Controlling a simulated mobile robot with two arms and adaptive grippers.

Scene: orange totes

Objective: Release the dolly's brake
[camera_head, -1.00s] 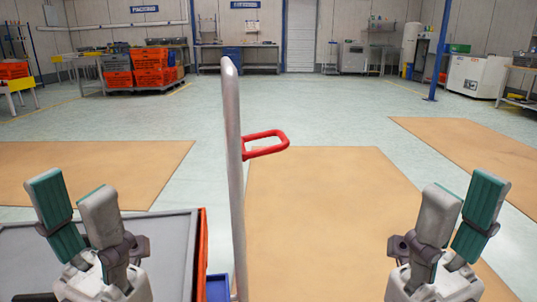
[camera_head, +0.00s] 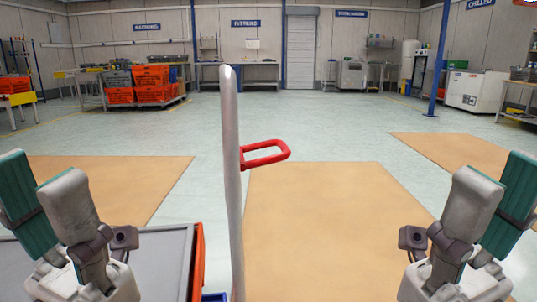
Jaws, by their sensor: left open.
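A grey metal upright bar (camera_head: 232,170) rises near the middle of the head view, and a red loop lever (camera_head: 265,153) sticks out from its right side at mid-height. I take these to be the dolly's handle and brake lever. My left gripper (camera_head: 38,172) is open and empty at the lower left, well left of the bar. My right gripper (camera_head: 505,175) is open and empty at the lower right, well right of the red lever. Neither gripper touches the bar or the lever. The lower end of the bar is cut off by the picture edge.
A grey-topped surface (camera_head: 150,262) with an orange edge (camera_head: 198,265) lies at the lower left beside the bar. A bit of blue (camera_head: 214,297) shows by its foot. Orange totes (camera_head: 152,82) are stacked far back left. The floor ahead, with tan mats (camera_head: 330,230), is clear.

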